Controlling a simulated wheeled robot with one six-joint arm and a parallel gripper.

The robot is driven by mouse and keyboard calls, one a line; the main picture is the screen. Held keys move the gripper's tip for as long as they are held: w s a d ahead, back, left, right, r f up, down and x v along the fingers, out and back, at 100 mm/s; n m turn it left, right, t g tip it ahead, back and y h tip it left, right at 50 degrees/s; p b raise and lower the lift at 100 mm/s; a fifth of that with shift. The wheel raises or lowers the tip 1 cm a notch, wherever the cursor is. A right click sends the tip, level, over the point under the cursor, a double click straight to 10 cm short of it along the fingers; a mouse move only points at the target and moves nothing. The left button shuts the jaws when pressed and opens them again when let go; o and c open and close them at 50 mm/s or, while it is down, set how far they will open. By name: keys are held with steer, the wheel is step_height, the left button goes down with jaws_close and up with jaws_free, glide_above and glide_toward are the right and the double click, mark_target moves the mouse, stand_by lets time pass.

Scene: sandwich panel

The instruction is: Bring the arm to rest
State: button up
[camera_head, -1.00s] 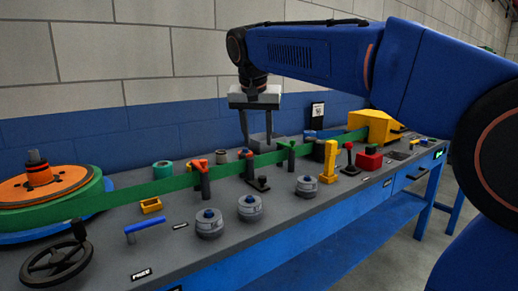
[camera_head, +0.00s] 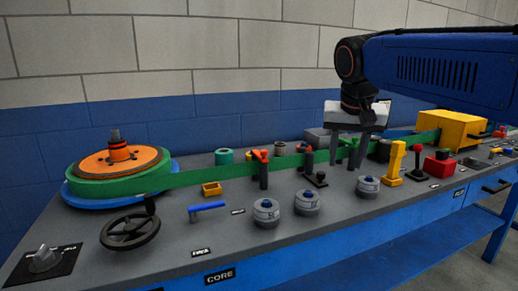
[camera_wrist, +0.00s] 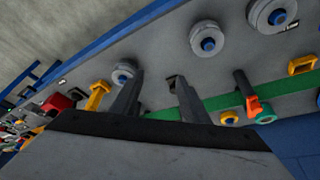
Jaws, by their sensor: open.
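My gripper (camera_head: 345,153) hangs fingers-down from my blue arm over the back right part of the bench, around the green strip in the picture. Its two fingers stand apart with nothing between them. In the wrist view my gripper (camera_wrist: 155,95) also shows open and empty, with the bench top beyond its fingertips. I cannot tell how high the fingertips are above the bench.
The grey bench (camera_head: 110,265) carries a green strip (camera_head: 205,174) running from an orange-topped reel (camera_head: 118,160) to a yellow housing (camera_head: 450,131). A handwheel (camera_head: 130,231), several grey knobs (camera_head: 266,211), a yellow post (camera_head: 394,161) and a red block (camera_head: 438,166) stand up from it.

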steer(key=s+d+f+n, duration=0.1)
steer(key=s+d+f, duration=0.1)
steer(key=s+f, duration=0.9)
steer(key=s+d+f+n+y, duration=0.1)
steer(key=s+d+f+n, duration=0.1)
steer(key=s+f, duration=0.9)
step_height(320, 180, down, 2)
steer(key=shift+s+d+f+t, duration=0.15)
steer(key=shift+d+t, duration=0.15)
steer(key=shift+d, duration=0.35)
